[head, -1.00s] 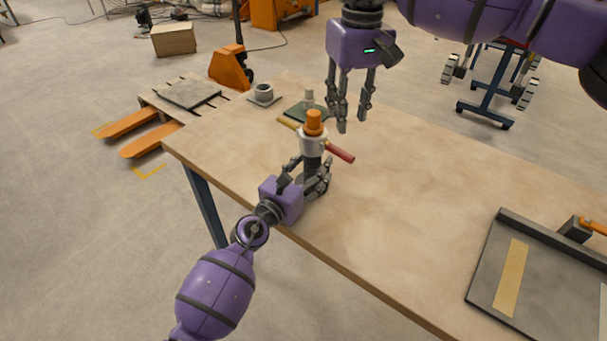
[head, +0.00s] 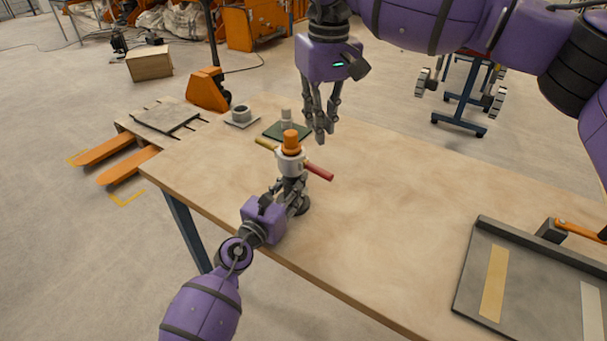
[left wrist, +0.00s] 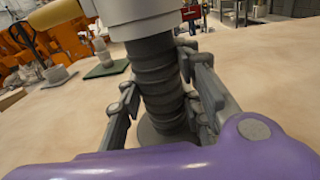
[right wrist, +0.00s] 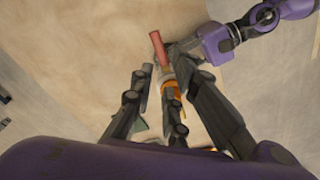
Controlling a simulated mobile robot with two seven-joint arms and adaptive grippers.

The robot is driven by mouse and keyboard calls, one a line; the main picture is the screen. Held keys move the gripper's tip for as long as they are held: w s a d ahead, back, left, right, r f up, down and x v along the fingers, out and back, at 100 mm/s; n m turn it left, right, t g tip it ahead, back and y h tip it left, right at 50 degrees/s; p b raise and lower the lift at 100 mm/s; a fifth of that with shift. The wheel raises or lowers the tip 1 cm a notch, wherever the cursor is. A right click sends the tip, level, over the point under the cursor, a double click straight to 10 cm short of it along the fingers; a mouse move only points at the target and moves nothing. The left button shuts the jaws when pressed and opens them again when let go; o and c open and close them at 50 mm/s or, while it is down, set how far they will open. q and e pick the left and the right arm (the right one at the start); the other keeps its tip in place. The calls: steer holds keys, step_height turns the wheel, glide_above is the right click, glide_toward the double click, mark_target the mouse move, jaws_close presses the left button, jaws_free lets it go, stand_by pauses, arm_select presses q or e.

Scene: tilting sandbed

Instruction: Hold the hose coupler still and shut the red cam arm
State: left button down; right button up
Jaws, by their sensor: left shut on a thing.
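The hose coupler (head: 289,164) stands upright near the table's front edge, a pale collar with an orange top (head: 291,142) on a dark ribbed hose (left wrist: 160,88). The red cam arm (head: 319,172) sticks out sideways to the right; it also shows in the right wrist view (right wrist: 158,48). A yellow arm (head: 266,144) sticks out on the opposite side. My left gripper (head: 297,193) is shut around the ribbed part below the collar. My right gripper (head: 320,128) is open and empty, fingers pointing down, behind and right of the coupler, apart from it.
A small white bottle (head: 286,119) stands on a green mat (head: 272,132) behind the coupler. A grey mug (head: 241,113) stands on a plate further left. A dark tray (head: 468,270) lies at right with an orange-handled tool (head: 578,229). The middle of the table is clear.

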step_height(320, 180, up, 4)
steer(key=m, duration=0.3)
steer(key=m+t+h, duration=0.1)
steer(key=m, duration=0.2)
steer(key=shift+w+d+r, duration=0.15)
jaws_close()
steer(key=m, duration=0.2)
steer(key=d+m, duration=0.1)
steer(key=m, duration=0.1)
steer(key=r+m, duration=0.1)
steer(key=shift+d+m+h, duration=0.2)
steer(key=shift+m+h, duration=0.2)
glide_above(319, 172)
steer(key=w+d, duration=0.2)
steer(key=d, duration=0.1)
step_height(319, 172, down, 13)
steer(key=shift+s+a+f, duration=0.1)
steer(key=shift+s+f, duration=0.1)
steer(key=shift+f, duration=0.2)
steer(key=shift+t, duration=0.3)
steer(key=shift+s+d+f+t+y, duration=0.2)
steer(key=shift+f+t+y, duration=0.1)
steer(key=shift+y, duration=0.2)
